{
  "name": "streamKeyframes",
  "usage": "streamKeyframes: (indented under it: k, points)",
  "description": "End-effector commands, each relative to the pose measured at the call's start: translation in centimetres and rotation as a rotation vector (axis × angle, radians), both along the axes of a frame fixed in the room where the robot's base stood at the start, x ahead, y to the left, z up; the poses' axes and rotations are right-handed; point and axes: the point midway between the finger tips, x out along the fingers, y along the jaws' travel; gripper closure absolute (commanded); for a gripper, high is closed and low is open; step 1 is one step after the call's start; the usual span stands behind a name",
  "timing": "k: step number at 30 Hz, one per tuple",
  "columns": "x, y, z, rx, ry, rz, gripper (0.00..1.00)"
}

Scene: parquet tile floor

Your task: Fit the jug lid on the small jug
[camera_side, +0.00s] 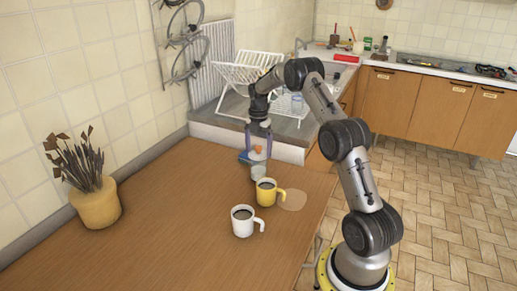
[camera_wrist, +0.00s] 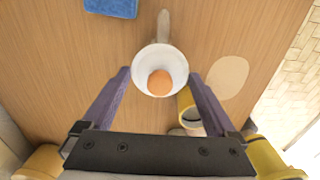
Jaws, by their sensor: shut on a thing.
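The jug lid shows in the wrist view as a pale round piece with an orange knob (camera_wrist: 160,82); the knob also shows in the side view (camera_side: 258,149). My gripper (camera_side: 258,157) is shut on the lid, with its two purple-grey fingers (camera_wrist: 160,82) on either side of it. The small whitish jug (camera_side: 258,173) stands on the table just below the gripper. In the wrist view the lid hides most of the jug, and a pale part that looks like its handle sticks out beyond. I cannot tell whether lid and jug touch.
A yellow mug (camera_side: 266,193) stands close in front of the jug, and a white mug (camera_side: 242,222) nearer still. A blue cloth (camera_wrist: 110,7) lies behind. A pale round patch (camera_side: 292,200) is right of the mugs. A plant pot (camera_side: 97,207) stands far left; the table between is clear.

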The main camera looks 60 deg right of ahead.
Motion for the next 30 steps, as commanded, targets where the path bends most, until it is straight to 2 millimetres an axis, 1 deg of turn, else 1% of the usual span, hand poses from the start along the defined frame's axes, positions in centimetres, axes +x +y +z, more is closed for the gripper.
streamKeyframes:
  k: [7, 22, 23, 24, 30]
  points:
    - [0.0, 0.0, -0.2, 0.0, 0.001, 0.0, 0.61]
    - [0.0, 0.0, -1.4, 0.001, 0.001, 0.0, 0.61]
    - [0.0, 0.0, -1.4, 0.001, 0.001, 0.0, 0.05]
    - [0.0, 0.0, -1.4, 0.001, 0.001, 0.0, 0.0]
    - [0.0, 0.0, -1.4, 0.001, 0.001, 0.0, 0.0]
